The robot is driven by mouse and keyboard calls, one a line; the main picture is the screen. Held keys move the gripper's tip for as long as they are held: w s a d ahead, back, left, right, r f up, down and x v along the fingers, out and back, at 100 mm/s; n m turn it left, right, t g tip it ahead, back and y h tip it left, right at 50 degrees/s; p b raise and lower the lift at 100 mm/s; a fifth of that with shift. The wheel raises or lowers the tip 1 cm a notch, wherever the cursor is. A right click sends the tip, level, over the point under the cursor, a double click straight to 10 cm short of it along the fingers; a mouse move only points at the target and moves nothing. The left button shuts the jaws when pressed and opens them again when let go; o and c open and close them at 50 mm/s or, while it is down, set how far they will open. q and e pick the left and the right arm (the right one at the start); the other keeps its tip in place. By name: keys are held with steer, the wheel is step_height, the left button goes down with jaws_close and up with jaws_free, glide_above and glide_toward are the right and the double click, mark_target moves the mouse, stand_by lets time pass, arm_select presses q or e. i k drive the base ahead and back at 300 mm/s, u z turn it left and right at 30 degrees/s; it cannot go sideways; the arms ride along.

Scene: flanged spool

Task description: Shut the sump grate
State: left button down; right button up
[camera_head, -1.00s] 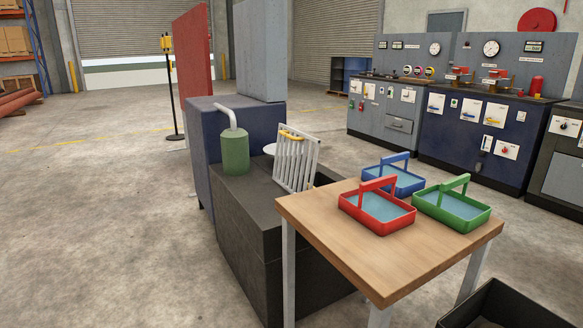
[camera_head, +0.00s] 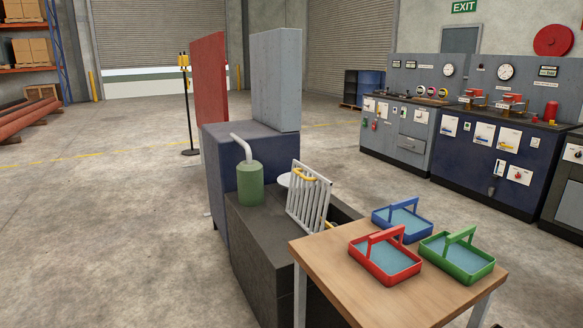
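The sump grate (camera_head: 309,198) is a pale barred panel with a yellow handle (camera_head: 305,173) near its top edge. It stands raised and tilted on the dark grey sump box (camera_head: 262,238), beside the green pump canister (camera_head: 250,184) with its grey pipe. The opening of the box shows only in part to the right of the grate; the wooden table hides some of it. Neither of my grippers is in view.
A wooden table (camera_head: 345,285) with red (camera_head: 385,262), blue (camera_head: 403,220) and green (camera_head: 457,257) carriers stands in front at the right. A blue cabinet (camera_head: 223,165) stands behind the canister. Control benches line the back right. The floor at left is clear.

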mark_target(316, 177)
steer(key=u, duration=0.75)
steer(key=k, duration=1)
steer(key=u, duration=1.45)
steer(key=i, duration=0.45)
steer(key=z, duration=0.7)
steer(key=i, duration=2.25)
steer(key=z, duration=0.9)
